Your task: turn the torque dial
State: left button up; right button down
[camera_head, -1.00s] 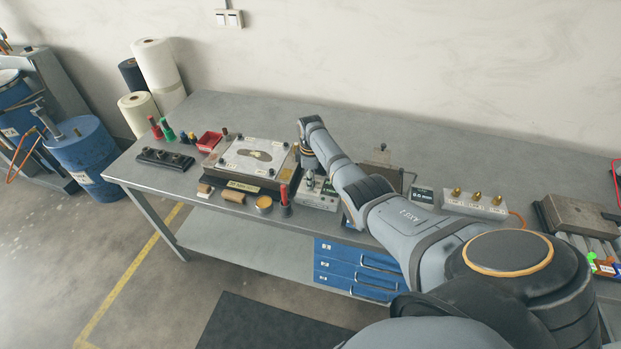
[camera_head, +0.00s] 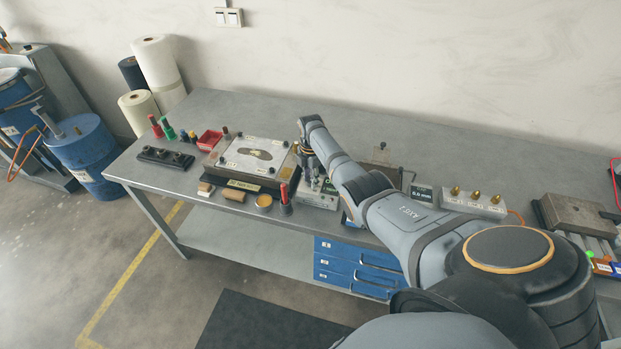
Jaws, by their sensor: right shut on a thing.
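My right arm reaches in from the lower right, and its gripper (camera_head: 312,181) points down over a small light-grey box (camera_head: 318,201) near the bench's front edge. The fingers are shut at the top of this box, on the small torque dial there. The fingers and wrist hide most of the dial, so its marking cannot be read. My left gripper is not in view.
A plate fixture (camera_head: 252,155) stands just left of the box, with a red-handled tool (camera_head: 284,194) upright between them. A small display (camera_head: 422,194) and a block with brass knobs (camera_head: 473,204) stand to the right.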

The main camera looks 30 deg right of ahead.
jog(key=shift+w+r+n, duration=0.1)
jog(key=shift+n, duration=0.2)
dwell(0.4)
jog(key=c, duration=1)
grip_release()
notch_tip(320, 180, up, 12)
